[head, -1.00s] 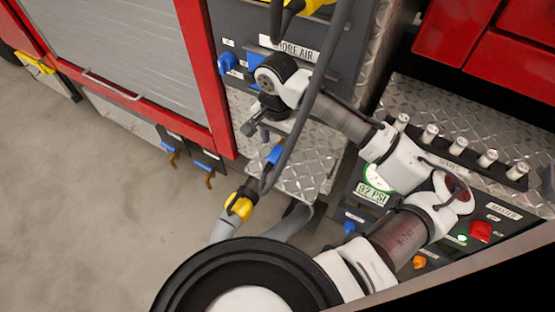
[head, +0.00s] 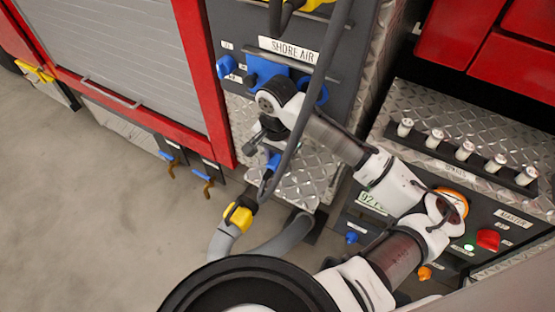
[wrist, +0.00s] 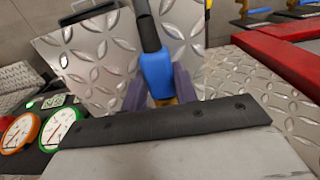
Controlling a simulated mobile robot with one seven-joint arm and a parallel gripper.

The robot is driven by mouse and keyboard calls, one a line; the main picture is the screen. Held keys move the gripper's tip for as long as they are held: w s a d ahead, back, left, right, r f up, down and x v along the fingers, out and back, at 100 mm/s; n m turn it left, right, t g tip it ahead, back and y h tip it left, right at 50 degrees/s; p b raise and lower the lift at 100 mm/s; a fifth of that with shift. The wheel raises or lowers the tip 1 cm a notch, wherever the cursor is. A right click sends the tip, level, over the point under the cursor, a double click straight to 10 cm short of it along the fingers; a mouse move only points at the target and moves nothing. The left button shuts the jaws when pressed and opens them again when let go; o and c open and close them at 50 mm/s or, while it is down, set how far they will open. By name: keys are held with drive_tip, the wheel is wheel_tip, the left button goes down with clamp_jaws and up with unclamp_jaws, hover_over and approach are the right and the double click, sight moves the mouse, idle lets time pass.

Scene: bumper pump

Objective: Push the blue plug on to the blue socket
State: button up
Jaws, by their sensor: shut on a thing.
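The blue plug (head: 272,162) hangs on a dark grey hose below the Shore Air panel in the head view. In the wrist view the blue plug (wrist: 157,74) sits between the fingers of my gripper (wrist: 160,92), which is shut on it. A brass-coloured end shows below its blue body. In the head view my gripper is mostly hidden by my wrist. A blue fitting, which looks like the blue socket (head: 262,68), is on the panel under the SHORE AIR label, partly covered by my arm. The plug is apart from it, lower in the picture.
A blue knob (head: 226,66) is left of the socket. A yellow coupling (head: 238,216) on a grey hose is below the plug. A diamond-plate step (head: 310,180) lies beside it. The hose crosses in front of my arm. Open floor (head: 90,200) is at left.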

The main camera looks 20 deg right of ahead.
sight(276, 158)
drive_tip(key=shift+r+p, duration=2.95)
drive_tip(key=shift+r, duration=0.1)
